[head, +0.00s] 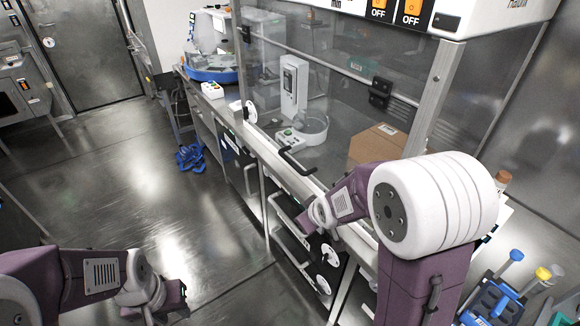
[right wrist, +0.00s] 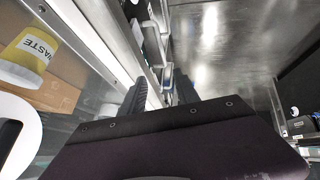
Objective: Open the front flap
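The front flap is the clear pane (head: 335,110) of the hood, with a pale metal lower frame; it appears shut. A black bar handle (head: 297,163) sits on its lower edge. My right arm reaches across the hood's front, its wrist near the flap's lower edge, just below the handle. In the right wrist view two dark fingers (right wrist: 160,93) stand apart with a pale metal edge showing between them; I see no grip on the handle. My left gripper (head: 172,300) is low at the bottom left, away from the hood; its fingers are not clear.
Behind the pane are a cardboard box (head: 376,146) and a white instrument (head: 294,86). A yellow waste container (right wrist: 28,56) shows in the right wrist view. Drawers with handles (head: 290,240) lie below the hood. The floor (head: 130,160) at left is largely clear. Blue racks (head: 490,303) stand at lower right.

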